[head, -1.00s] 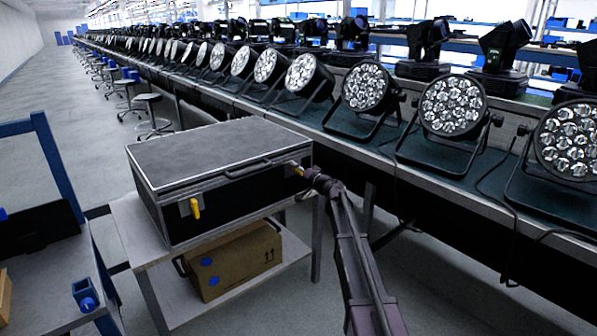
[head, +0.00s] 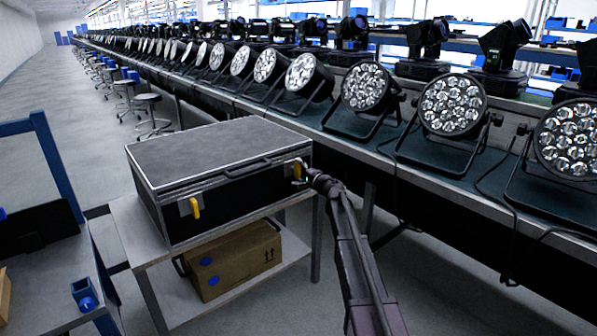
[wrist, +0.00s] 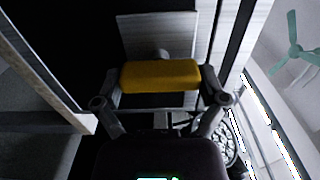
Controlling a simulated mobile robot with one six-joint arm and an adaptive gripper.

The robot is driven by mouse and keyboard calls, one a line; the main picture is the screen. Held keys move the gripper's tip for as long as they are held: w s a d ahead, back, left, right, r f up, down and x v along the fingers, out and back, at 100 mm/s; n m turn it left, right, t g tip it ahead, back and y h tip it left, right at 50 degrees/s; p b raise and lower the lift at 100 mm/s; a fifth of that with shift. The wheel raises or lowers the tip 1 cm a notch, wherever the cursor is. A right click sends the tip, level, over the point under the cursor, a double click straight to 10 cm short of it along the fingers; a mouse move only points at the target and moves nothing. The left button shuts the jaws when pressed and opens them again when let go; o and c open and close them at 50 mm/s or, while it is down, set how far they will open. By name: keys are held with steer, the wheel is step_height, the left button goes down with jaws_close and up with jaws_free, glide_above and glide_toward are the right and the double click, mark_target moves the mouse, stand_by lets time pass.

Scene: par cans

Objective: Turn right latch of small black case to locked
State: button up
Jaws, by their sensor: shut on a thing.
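The small black case (head: 220,157) with metal edges sits closed on a small table. Its right latch (head: 296,171) is yellow and mostly hidden behind my gripper (head: 304,178) at the front right corner. The visible part of the latch looks near upright. In the wrist view the yellow latch (wrist: 160,74) lies across the picture between my two fingers, with its metal plate (wrist: 158,35) behind it. My gripper is shut on this latch. The left latch (head: 195,207) is yellow and hangs about upright on its plate.
A brown cardboard box (head: 232,262) stands on the table's lower shelf. A long bench with par cans (head: 452,105) runs along the right. A workbench with a blue frame (head: 56,165) is at the left. Grey floor lies between.

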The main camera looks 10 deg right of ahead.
steer(key=shift+w, duration=0.1)
steer(key=o, duration=0.8)
steer(key=shift+s, duration=0.2)
steer(key=v, duration=1.1)
steer(key=shift+s+d, duration=0.25)
steer(key=shift+s, duration=0.05)
